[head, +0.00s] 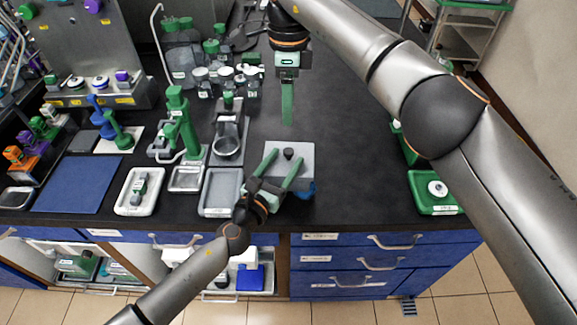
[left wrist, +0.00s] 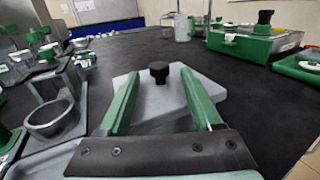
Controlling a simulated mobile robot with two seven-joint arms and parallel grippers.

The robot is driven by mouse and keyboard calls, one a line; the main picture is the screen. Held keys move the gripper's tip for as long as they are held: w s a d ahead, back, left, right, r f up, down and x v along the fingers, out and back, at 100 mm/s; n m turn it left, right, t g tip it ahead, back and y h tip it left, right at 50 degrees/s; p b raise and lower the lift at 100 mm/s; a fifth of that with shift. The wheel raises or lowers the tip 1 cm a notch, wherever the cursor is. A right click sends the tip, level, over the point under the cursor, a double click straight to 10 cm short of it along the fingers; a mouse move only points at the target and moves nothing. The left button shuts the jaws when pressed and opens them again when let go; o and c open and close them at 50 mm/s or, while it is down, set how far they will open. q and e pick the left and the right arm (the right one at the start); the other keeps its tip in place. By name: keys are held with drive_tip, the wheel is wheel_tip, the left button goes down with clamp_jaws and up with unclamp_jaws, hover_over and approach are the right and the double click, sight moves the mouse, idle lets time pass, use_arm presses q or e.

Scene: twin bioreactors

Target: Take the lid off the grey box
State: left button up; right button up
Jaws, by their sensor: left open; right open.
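The grey box's lid (head: 305,153) is a flat light-grey square near the front of the black bench, with a black knob (head: 288,153) standing on it. The lid (left wrist: 205,84) and knob (left wrist: 159,70) also show in the left wrist view. The lid looks in place; the box's body below it is mostly hidden. My left gripper (head: 284,158) is open, with its green fingers over the lid on either side of the knob and apart from it. My right gripper (head: 287,122) is open and empty, seen edge-on above the bench behind the lid.
A grey tray (head: 206,207) lies left of the lid, and a stand with a ring (head: 228,147) is behind it. A green tray (head: 423,207) sits at the right. Bottles (head: 181,55) stand at the back left. The bench between the lid and the green tray is mostly clear.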

use_arm(q)
clamp_jaws()
idle(0.5)
idle(0.8)
